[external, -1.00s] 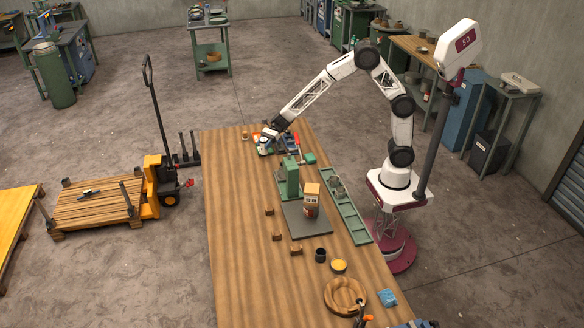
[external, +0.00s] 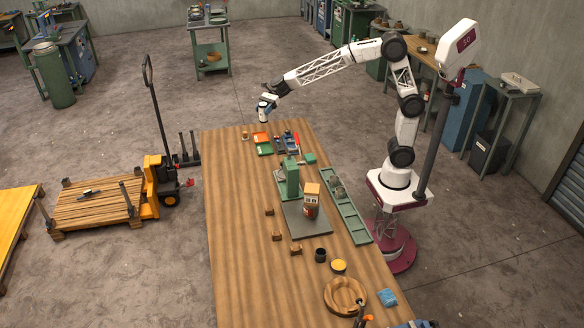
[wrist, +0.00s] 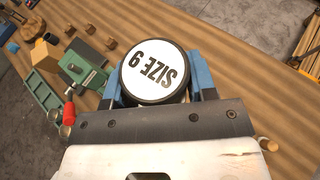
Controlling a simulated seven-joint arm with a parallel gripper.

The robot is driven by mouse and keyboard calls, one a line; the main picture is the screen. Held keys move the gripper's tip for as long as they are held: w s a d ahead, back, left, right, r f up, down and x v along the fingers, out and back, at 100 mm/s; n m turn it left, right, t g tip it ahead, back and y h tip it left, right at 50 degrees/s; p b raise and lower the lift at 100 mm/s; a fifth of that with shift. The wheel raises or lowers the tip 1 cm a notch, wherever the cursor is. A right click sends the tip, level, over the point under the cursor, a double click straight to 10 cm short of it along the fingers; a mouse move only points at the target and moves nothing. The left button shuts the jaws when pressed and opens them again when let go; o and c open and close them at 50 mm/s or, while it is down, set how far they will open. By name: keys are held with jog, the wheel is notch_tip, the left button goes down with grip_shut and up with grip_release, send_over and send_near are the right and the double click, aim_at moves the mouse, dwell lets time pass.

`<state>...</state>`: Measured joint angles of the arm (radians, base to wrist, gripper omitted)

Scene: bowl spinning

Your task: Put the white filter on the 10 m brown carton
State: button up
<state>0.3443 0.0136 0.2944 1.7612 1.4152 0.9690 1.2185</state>
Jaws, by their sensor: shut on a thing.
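My gripper (external: 265,108) is shut on a round thing with a white face and a black rim, which I take for the white filter (wrist: 155,76). Several small brown blocks or cartons (external: 276,236) stand mid-table. No "10 m" marking can be read, so I cannot tell which is the 10 m carton.
The green machine (external: 289,180) stands mid-table on a grey plate. A long green tray (external: 347,213) runs along the right edge. The table's left side is mostly clear.

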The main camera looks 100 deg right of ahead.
jog(key=s+a+n+g+y, duration=0.1)
jog(key=s+a+n+g, duration=0.1)
jog(key=s+a, duration=0.5)
jog(key=s+a+n+g+y, duration=0.1)
jog(key=s+a, duration=0.1)
jog(key=a, duration=0.9)
jog(key=s+a+n+g+y, duration=0.1)
jog(key=s+a+n+g, duration=0.1)
jog(key=s+a, duration=0.5)
jog(key=s+a+n+g+y, duration=0.1)
jog(key=s+a+n+g, duration=0.2)
jog(key=s+a, duration=1.05)
jog(key=shift+w+a+f, duration=0.2)
jog(key=shift+w+f, duration=0.1)
jog(key=shift+f, duration=0.6)
jog(key=shift+w+a+f, duration=0.2)
jog(key=shift+w+f, duration=0.05)
jog(key=shift+f, duration=0.6)
jog(key=shift+w+a+f, duration=0.2)
jog(key=shift+w+f, duration=0.1)
jog(key=shift+f, duration=0.6)
jog(key=w+a, duration=0.3)
jog(key=w, duration=0.4)
jog(key=w+a+f, duration=0.1)
jog(key=w+a, duration=0.3)
jog(key=w, duration=0.3)
jog(key=shift+w+f, duration=0.25)
jog(key=shift+f, duration=0.1)
